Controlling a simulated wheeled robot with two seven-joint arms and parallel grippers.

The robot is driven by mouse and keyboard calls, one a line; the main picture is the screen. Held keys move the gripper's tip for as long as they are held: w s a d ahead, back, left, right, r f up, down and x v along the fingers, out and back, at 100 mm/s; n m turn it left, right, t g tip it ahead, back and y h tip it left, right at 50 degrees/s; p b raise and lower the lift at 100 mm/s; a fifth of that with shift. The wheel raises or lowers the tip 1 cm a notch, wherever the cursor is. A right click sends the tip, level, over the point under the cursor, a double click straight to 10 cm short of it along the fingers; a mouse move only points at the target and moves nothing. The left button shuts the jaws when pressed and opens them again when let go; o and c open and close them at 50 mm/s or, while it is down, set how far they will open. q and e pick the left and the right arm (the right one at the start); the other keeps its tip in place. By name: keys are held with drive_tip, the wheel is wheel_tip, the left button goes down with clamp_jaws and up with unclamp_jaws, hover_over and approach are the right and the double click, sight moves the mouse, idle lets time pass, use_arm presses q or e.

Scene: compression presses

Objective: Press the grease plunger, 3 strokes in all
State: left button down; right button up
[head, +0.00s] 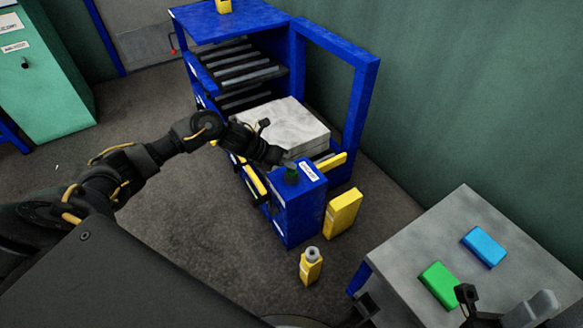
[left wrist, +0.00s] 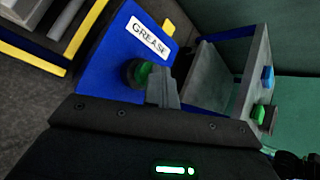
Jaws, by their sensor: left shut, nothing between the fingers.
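The blue grease box (head: 297,212) stands on the floor, with a white label on top that reads GREASE in the left wrist view (left wrist: 151,37). Its dark round plunger (head: 291,175) with a green top rises from the box's top; it also shows in the left wrist view (left wrist: 137,73). My left gripper (head: 284,162) is shut and empty, its fingertips right at the plunger. The grey fingers (left wrist: 163,88) overlap the plunger's edge in the wrist view; I cannot tell whether they touch it. My right gripper (head: 535,307) is partly in view at the lower right, over the grey table.
The blue press frame (head: 368,85) with a pale slab (head: 283,122) stands behind the box. A yellow block (head: 343,212) and a yellow bottle (head: 311,267) stand beside the box. The grey table (head: 455,225) holds a green block (head: 439,284) and a blue block (head: 484,247).

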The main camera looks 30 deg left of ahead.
sight(288, 171)
use_arm(q)
drive_tip(key=shift+s+f, duration=0.1)
drive_tip(key=shift+f, duration=0.1)
idle(0.4)
drive_tip(key=shift+r+p, duration=0.95)
drive_tip(key=shift+r, duration=0.4)
wheel_tip(288, 171, up, 5)
drive_tip(key=p, duration=0.4)
idle(2.0)
